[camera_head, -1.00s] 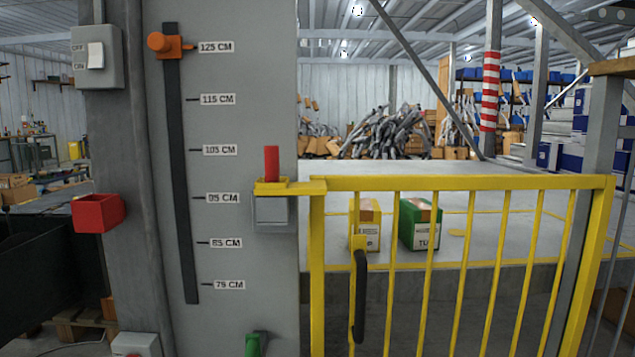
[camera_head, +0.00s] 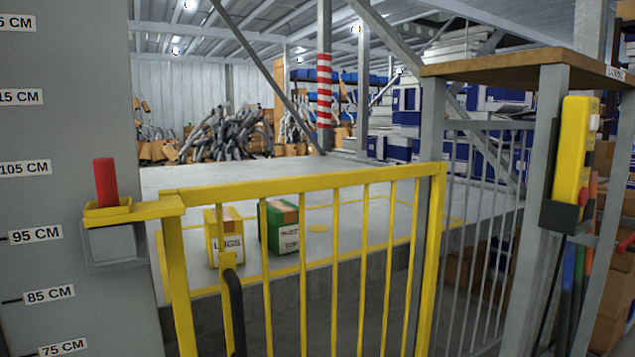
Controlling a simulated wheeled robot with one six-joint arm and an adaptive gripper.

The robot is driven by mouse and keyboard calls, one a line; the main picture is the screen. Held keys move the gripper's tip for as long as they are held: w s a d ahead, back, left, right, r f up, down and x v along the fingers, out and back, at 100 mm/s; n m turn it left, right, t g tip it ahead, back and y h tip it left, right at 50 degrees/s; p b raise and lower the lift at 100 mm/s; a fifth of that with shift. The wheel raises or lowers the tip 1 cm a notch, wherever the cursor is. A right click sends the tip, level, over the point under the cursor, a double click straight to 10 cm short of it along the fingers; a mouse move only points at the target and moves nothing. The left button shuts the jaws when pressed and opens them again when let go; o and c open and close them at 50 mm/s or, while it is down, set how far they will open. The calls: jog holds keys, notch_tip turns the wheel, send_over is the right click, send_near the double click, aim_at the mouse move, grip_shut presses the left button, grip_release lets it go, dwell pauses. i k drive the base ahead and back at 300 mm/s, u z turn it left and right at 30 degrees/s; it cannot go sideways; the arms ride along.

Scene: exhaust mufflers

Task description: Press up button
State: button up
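A yellow control pendant (camera_head: 574,152) hangs upright on the grey post at the right, below a wooden shelf. It has a white button (camera_head: 594,123) near its top and a red button (camera_head: 584,197) near its bottom, both on its right side. Its lower end sits in a dark holder (camera_head: 563,218), with a black cable below. I cannot tell which button is the up button, as the face is seen nearly edge-on. My gripper is not in view.
A yellow gate (camera_head: 310,184) crosses the middle, apparently closed, beside a grey panel (camera_head: 60,130) with height labels. Behind it, a yellow box (camera_head: 226,240) and a green box (camera_head: 281,228) stand on the raised floor. A wooden shelf (camera_head: 520,66) juts out at upper right.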

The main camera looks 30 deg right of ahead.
aim_at(594, 119)
jog(key=k, duration=0.5)
jog(key=z, duration=0.65)
jog(key=i, duration=0.35)
jog(key=u, duration=0.4)
jog(key=k, duration=0.5)
